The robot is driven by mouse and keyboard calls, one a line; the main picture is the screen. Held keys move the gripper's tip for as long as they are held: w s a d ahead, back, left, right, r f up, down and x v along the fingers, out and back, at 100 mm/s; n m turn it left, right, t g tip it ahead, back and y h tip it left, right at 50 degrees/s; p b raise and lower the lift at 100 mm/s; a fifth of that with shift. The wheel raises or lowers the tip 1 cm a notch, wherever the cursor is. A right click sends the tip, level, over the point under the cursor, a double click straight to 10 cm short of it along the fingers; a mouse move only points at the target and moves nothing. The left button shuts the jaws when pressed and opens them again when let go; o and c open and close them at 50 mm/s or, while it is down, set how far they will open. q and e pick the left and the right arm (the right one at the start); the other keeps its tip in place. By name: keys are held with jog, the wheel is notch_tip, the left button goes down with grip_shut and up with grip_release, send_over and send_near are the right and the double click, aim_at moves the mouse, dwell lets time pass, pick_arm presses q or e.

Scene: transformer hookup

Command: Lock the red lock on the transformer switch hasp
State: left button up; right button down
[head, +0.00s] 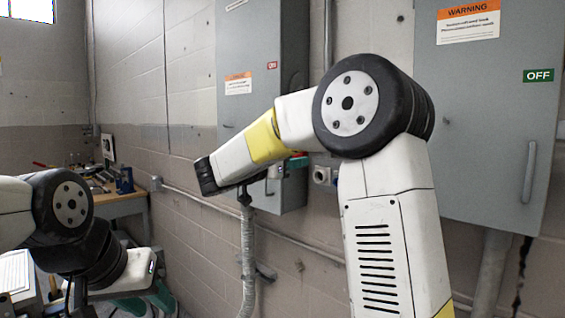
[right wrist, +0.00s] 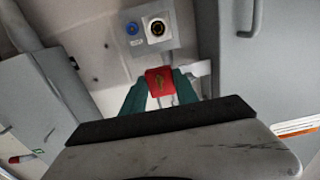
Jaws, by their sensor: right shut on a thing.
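The red lock (right wrist: 158,82) sits between the two teal fingers of my right gripper (right wrist: 160,92) in the right wrist view. The fingers are shut on it. In the head view a small red and teal patch at my right gripper (head: 297,162) shows in front of the left grey cabinet (head: 262,75), partly hidden by my forearm. A pale bar (right wrist: 198,69) lies just right of the lock; I cannot tell whether they touch. I cannot make out the hasp clearly. My left gripper (head: 148,301) hangs low at the left, its teal fingers apart and empty.
A small grey box (right wrist: 152,30) with a blue and a black round fitting is on the wall beyond the lock. A right grey cabinet (head: 480,130) bears a green OFF sign (head: 538,75). A conduit (head: 248,250) runs down the wall. A cluttered workbench (head: 125,205) stands at left.

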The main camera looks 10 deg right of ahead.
jog(key=shift+w+d, duration=0.35)
jog(key=shift+w, duration=0.6)
jog(key=shift+w+d, duration=0.35)
jog(key=shift+w, duration=0.55)
jog(key=shift+w+d, duration=0.35)
jog(key=shift+w, duration=0.6)
jog(key=shift+w+a, duration=0.25)
jog(key=shift+w, duration=0.05)
jog(key=shift+w+a, duration=0.15)
jog(key=shift+w, duration=0.05)
jog(key=shift+f, duration=1)
dwell(0.7)
jog(key=c, duration=0.9)
grip_release()
jog(key=shift+o, duration=0.2)
